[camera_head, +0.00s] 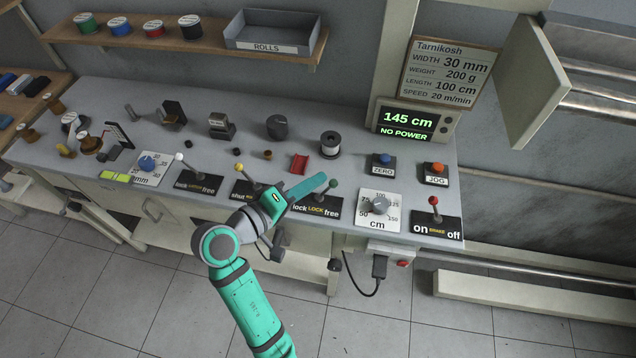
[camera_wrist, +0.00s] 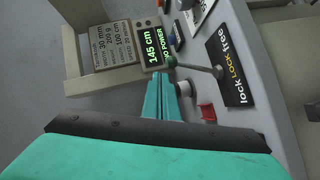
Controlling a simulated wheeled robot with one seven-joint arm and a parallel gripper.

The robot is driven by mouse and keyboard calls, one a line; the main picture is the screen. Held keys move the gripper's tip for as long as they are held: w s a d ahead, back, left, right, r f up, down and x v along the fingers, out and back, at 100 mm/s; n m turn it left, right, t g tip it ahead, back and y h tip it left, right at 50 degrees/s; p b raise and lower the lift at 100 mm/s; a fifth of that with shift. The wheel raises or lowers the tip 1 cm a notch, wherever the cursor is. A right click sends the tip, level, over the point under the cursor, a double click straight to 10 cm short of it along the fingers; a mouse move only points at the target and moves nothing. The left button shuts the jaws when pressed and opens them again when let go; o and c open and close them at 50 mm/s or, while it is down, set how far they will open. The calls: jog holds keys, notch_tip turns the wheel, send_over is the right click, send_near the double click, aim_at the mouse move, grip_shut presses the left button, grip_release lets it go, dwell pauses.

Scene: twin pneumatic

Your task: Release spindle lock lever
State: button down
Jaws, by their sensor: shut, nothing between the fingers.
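A lever with a green knob (camera_head: 333,183) rises from a black plate marked lock, LOCK, free (camera_head: 317,208) at the bench's front edge. In the wrist view, its knob (camera_wrist: 170,62) and grey rod stand out from the plate (camera_wrist: 232,68), whose "free" end is at the top. My gripper (camera_head: 323,177) is shut and empty, its green fingers together. Its tips (camera_wrist: 157,78) are close to the knob, on its left in the head view. I cannot tell whether they touch. The lever's exact tilt is hard to judge.
A yellow-knobbed lever (camera_head: 239,167) is left of my gripper, partly beside my wrist. A grey dial (camera_head: 379,205) and a red-knobbed brake lever (camera_head: 434,202) are to the right. The display (camera_head: 407,122) reads 145 cm, NO POWER.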

jog(key=w+r+v, duration=0.1)
jog(key=r+v, duration=0.1)
jog(key=v, duration=0.9)
jog(key=shift+s+a, duration=0.25)
jog(key=shift+a, duration=0.2)
